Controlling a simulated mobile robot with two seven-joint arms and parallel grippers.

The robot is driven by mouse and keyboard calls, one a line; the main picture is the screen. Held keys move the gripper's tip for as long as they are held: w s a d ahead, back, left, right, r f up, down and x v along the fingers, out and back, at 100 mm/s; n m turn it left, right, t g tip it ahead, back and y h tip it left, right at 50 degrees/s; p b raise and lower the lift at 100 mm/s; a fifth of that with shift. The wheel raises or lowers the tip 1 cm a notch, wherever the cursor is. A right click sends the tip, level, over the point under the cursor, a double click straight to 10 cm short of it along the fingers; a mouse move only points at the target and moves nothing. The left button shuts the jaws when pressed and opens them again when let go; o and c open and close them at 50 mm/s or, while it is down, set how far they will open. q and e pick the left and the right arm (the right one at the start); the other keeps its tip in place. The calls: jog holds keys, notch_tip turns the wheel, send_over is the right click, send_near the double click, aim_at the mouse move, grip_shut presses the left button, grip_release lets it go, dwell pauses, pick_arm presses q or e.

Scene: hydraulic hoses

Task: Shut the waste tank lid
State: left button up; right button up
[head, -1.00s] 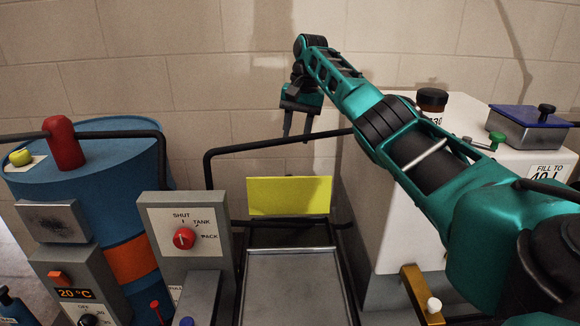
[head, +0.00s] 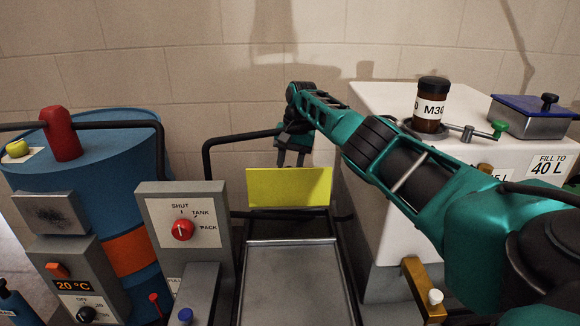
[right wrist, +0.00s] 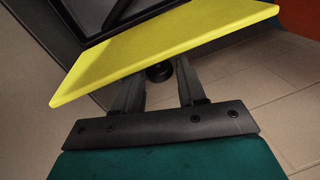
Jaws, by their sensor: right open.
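A flat yellow panel (head: 289,188), which looks like the raised waste tank lid, stands upright behind a grey, flat-topped tray or tank (head: 290,280). My right gripper (head: 291,158) is open, fingers pointing down, at the panel's top edge and seemingly behind it. In the right wrist view the yellow panel (right wrist: 165,50) crosses in front of the open gripper (right wrist: 160,84) and covers its fingertips. A dark round knob (right wrist: 158,71) shows between the fingers; they are not closed on it. I cannot tell whether the fingers touch the panel. My left gripper is not in view.
A black rail (head: 240,137) runs left of the gripper. A blue drum (head: 100,160) and a grey box with a red selector knob (head: 182,230) stand left. At right, a white tank (head: 375,100) carries a brown bottle (head: 431,103) and a blue-lidded box (head: 532,118).

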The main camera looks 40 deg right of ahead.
jog(key=shift+c, duration=0.4)
grip_shut()
dwell(0.4)
